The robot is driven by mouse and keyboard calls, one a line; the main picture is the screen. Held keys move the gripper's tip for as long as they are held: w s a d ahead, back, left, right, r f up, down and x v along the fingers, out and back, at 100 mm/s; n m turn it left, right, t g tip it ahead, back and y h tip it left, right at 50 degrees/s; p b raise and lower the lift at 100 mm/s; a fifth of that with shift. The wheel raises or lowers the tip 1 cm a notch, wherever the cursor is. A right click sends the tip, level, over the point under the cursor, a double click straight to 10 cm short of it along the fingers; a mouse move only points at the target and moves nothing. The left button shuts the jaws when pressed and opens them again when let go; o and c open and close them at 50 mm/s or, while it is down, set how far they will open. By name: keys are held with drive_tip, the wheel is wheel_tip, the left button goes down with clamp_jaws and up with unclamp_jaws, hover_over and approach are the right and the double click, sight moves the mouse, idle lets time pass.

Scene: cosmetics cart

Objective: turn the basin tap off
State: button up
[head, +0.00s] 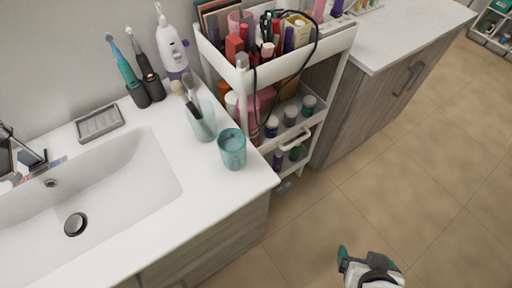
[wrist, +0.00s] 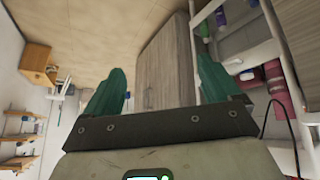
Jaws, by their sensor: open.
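The basin tap (head: 24,155) is at the left edge in the head view, only partly in frame. It is chrome and stands at the back of the white basin (head: 120,190). I cannot tell from this view whether water runs. A dark drain (head: 75,224) shows in the basin floor. My gripper (head: 342,255) is at the bottom right in the head view, over the tiled floor, far from the tap. In the wrist view its two green fingers (wrist: 160,85) are spread apart with nothing between them. The tap is not in the wrist view.
A teal cup (head: 232,149), a brush cup (head: 201,121), electric toothbrushes (head: 138,92) and a soap dish (head: 99,123) stand on the counter. A loaded white cart (head: 338,42) stands beside it. The tiled floor (head: 390,175) in front is clear.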

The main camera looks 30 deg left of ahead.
drive_tip(key=w+a+r+n+t+y, duration=0.1)
drive_tip(key=a+r+y, duration=0.15)
drive_tip(key=a, duration=0.35)
drive_tip(key=w+a+r+n+t+y, duration=0.1)
drive_tip(key=a+r, duration=0.2)
drive_tip(key=a, duration=0.4)
drive_tip(key=n+t+y, duration=0.1)
drive_tip(key=n+y, duration=0.2)
drive_tip(key=y, duration=0.2)
approach(233, 145)
drive_tip(key=shift+p+x, duration=0.65)
drive_tip(key=shift+x, duration=0.15)
drive_tip(key=shift+p+x, duration=0.55)
drive_tip(key=shift+x, duration=2.35)
drive_tip(key=shift+s+f, duration=0.1)
drive_tip(key=shift+c, duration=0.4)
drive_tip(key=c, duration=1.2)
drive_tip(key=shift+c, duration=0.2)
